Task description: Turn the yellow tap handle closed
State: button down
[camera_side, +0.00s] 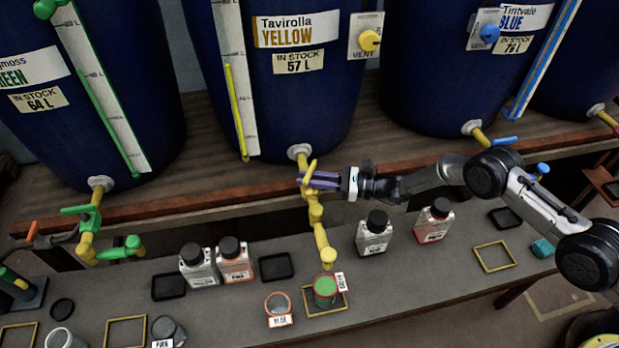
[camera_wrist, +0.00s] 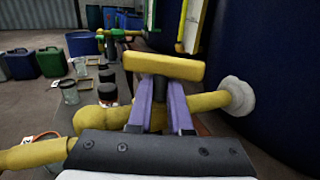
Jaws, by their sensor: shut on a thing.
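The yellow tap handle (camera_side: 310,170) sits on the yellow tap below the middle vat, labelled Tavirolla YELLOW. My gripper (camera_side: 318,180) reaches it from the right, with its purple fingers at the handle. In the wrist view the handle (camera_wrist: 165,66) is a thick yellow bar lying crosswise at the fingertips. My gripper (camera_wrist: 158,90) is shut on it there. The yellow pipe (camera_wrist: 205,102) runs from the vat's white flange behind the fingers. In the side view the spout (camera_side: 327,257) hangs over a jar with green contents (camera_side: 325,290). I cannot tell whether liquid flows.
A jar (camera_side: 279,307) stands left of the green one. Bottles (camera_side: 374,233) stand on the bench at both sides of the tap. The green tap (camera_side: 92,220) is at left, the blue vat (camera_side: 450,70) at right. Empty yellow frames (camera_side: 494,257) lie on the bench.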

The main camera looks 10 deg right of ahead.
jog(key=m+t+h, duration=0.2)
jog(key=m+t, duration=0.1)
jog(key=t, duration=0.1)
jog(key=shift+a, duration=0.1)
jog(key=shift+m+t+h, duration=0.6)
jog(key=shift+t+h, duration=0.1)
jog(key=shift+t, duration=0.1)
jog(key=c, duration=0.9)
grip_release()
jog(key=shift+o, duration=0.2)
jog(key=v, duration=1.4)
